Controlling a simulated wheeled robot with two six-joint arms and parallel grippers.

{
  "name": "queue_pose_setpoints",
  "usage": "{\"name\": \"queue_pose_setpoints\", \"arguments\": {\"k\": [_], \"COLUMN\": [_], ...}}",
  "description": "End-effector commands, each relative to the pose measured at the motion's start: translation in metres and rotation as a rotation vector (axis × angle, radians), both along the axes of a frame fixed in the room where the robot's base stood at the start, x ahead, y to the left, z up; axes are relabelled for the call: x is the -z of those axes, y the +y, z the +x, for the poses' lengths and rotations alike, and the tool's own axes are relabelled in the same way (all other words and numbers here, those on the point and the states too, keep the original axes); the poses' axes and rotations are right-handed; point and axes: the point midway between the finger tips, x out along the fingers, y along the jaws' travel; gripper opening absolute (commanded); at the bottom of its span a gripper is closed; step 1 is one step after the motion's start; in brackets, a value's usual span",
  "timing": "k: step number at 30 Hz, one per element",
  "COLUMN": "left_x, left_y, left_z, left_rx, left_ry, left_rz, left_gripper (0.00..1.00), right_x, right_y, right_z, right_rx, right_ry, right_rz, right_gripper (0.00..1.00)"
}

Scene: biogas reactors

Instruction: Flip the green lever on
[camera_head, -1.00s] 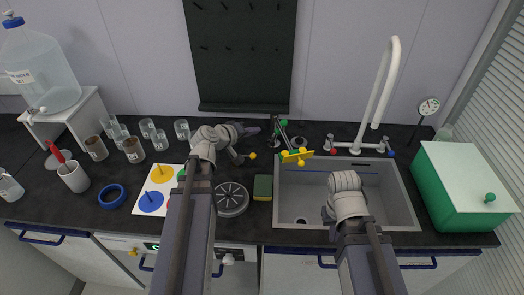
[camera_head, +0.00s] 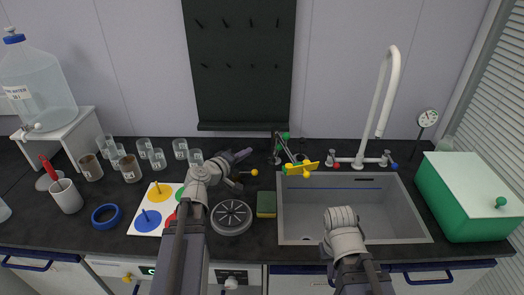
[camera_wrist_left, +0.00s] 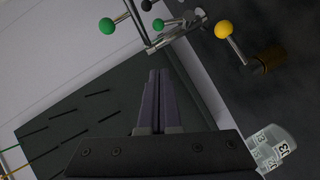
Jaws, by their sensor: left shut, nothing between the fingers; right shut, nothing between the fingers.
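A metal tap fixture with green knobs (camera_head: 285,135) stands on the dark worktop behind the sink's left corner. In the left wrist view a green ball on a rod (camera_wrist_left: 107,25) and a second green ball (camera_wrist_left: 158,24) show near the top, beyond the fingertips. I cannot tell which green ball belongs to the lever. My left gripper (camera_head: 244,154) is shut and empty, left of the fixture and apart from it. Its dark fingers (camera_wrist_left: 158,75) point up in the left wrist view. My right arm is over the sink; its gripper is hidden.
A yellow ball on a rod (camera_wrist_left: 223,30) is close to my left gripper. A sponge (camera_head: 266,205) and round grey disc (camera_head: 231,217) lie in front. Several glass beakers (camera_head: 145,148) stand left.

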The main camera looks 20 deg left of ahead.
Motion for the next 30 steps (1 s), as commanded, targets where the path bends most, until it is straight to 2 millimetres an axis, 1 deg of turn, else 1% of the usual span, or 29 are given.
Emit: {"name": "queue_pose_setpoints", "arguments": {"k": [5, 12, 16, 19, 24, 30], "left_x": [0.009, 0.021, 0.027, 0.034, 0.039, 0.04], "left_y": [-0.007, -0.019, -0.026, -0.041, -0.053, -0.057], "left_z": [0.029, 0.076, 0.097, 0.098, 0.105, 0.107], "left_rx": [0.003, 0.003, 0.002, 0.004, 0.003, 0.0], "left_ry": [0.001, 0.001, 0.0, 0.001, 0.001, 0.001], "left_rz": [0.001, 0.002, 0.0, 0.002, 0.002, 0.001], "left_gripper": [0.0, 0.0, 0.0, 0.0, 0.0, 0.0], "right_x": [0.009, 0.021, 0.027, 0.034, 0.039, 0.04], "right_y": [0.0, 0.0, 0.0, 0.0, 0.0, 0.0], "right_z": [0.0, 0.0, 0.0, 0.0, 0.0, 0.0], "right_rx": [0.0, 0.0, 0.0, 0.0, 0.0, 0.0], "right_ry": [0.0, 0.0, 0.0, 0.0, 0.0, 0.0], "right_rz": [0.0, 0.0, 0.0, 0.0, 0.0, 0.0], "right_gripper": [0.0, 0.0, 0.0, 0.0, 0.0, 0.0]}}
